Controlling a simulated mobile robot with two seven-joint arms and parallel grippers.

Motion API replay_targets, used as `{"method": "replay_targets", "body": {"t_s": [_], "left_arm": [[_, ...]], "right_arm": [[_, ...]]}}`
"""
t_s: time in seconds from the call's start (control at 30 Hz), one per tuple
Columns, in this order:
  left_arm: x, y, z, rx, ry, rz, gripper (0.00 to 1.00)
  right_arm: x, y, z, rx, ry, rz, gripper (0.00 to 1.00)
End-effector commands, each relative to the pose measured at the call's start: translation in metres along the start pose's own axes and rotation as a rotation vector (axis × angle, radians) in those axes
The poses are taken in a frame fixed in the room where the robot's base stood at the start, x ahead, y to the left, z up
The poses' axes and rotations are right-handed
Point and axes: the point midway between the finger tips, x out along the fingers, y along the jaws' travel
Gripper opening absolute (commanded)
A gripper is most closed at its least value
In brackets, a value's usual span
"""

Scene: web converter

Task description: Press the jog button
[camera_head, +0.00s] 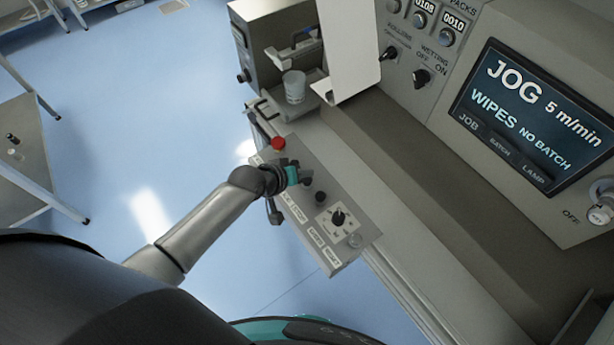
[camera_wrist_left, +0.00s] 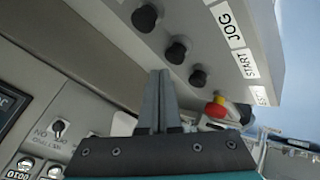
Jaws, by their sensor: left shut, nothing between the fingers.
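The control box (camera_head: 335,255) hangs on the machine's front edge, its sloped panel carrying a row of black buttons and a red mushroom button (camera_head: 278,142). In the left wrist view, a black button (camera_wrist_left: 177,50) seems to line up with the JOG label (camera_wrist_left: 228,25); another (camera_wrist_left: 198,77) lies beside START. My left gripper (camera_head: 302,179) is shut and empty over the button row and hides part of it. In the wrist view its fingertips (camera_wrist_left: 160,74) end close to the JOG-side button; I cannot tell whether they touch. My right gripper is not in view.
The machine's screen (camera_head: 535,115) reads "JOG 5 m/min, WIPES, NO BATCH". A rotary dial (camera_head: 338,217) sits lower on the panel. A white upright plate (camera_head: 350,50) and a clear cup (camera_head: 294,87) stand behind the box. Blue floor lies open to the left.

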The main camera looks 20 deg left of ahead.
Motion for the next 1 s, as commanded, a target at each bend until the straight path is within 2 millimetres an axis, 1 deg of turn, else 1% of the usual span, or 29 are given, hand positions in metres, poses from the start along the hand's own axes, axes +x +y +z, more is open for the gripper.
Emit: {"method": "replay_targets", "body": {"t_s": [0.03, 0.27, 0.5, 1.0], "left_arm": [[-0.004, 0.003, -0.003, 0.000, 0.001, 0.000, 0.00], [-0.020, 0.015, -0.015, 0.000, 0.001, 0.000, 0.00], [-0.033, 0.024, -0.024, 0.001, 0.001, 0.001, 0.00], [-0.033, 0.024, -0.024, 0.000, 0.000, 0.000, 0.00]], "right_arm": [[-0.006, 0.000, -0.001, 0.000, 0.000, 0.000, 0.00], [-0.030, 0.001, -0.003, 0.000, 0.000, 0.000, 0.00], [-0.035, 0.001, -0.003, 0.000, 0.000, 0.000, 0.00], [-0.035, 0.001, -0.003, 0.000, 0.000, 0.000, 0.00]]}}
